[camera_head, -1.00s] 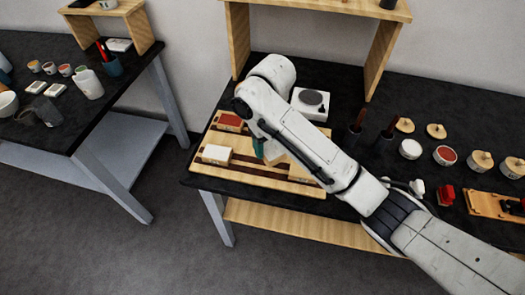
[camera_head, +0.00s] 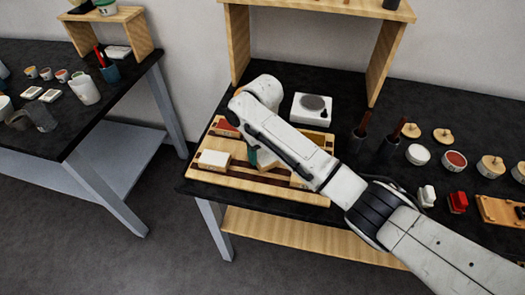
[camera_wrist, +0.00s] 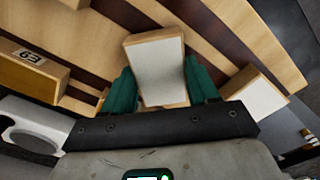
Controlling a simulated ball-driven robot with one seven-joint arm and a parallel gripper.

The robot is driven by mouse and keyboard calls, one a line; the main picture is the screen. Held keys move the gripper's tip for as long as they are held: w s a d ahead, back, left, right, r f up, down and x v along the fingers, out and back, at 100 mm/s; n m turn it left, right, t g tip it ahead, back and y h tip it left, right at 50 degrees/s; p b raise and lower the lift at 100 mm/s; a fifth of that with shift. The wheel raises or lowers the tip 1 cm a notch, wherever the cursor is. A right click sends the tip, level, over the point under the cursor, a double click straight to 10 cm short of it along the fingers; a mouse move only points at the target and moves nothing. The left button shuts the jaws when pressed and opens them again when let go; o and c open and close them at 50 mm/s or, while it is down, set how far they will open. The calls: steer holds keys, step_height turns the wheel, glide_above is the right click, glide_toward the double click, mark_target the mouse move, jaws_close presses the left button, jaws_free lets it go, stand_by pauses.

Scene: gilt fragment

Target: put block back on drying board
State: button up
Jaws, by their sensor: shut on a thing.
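The drying board (camera_head: 240,179) is pale wood with dark stripes, on the black right-hand table; it fills the back of the wrist view (camera_wrist: 222,32). My gripper (camera_wrist: 160,86) has teal fingers shut on the sides of a wooden block with a white top (camera_wrist: 158,66), over the board. Whether this block touches the board I cannot tell. In the head view my arm mostly hides the gripper and block; a teal finger shows. A white-topped block (camera_head: 213,160) sits at the board's left front, a red-topped block (camera_head: 226,128) behind it, and another block (camera_head: 298,181) at right, partly hidden.
A white device with a grey disc (camera_head: 312,108) stands behind the board. Dark-handled tools in holders (camera_head: 362,132), jars (camera_head: 454,160) and a red item (camera_head: 458,202) stand to the right. A wooden shelf (camera_head: 240,45) rises at the back. A second table (camera_head: 90,130) is at left.

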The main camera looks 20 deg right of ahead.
mark_target(262, 155)
steer(key=shift+f, duration=0.1)
steer(key=shift+f, duration=0.15)
steer(key=o, duration=1.1)
steer(key=shift+c, duration=0.2)
step_height(262, 155, up, 12)
steer(key=p, duration=0.2)
steer(key=shift+r, duration=0.2)
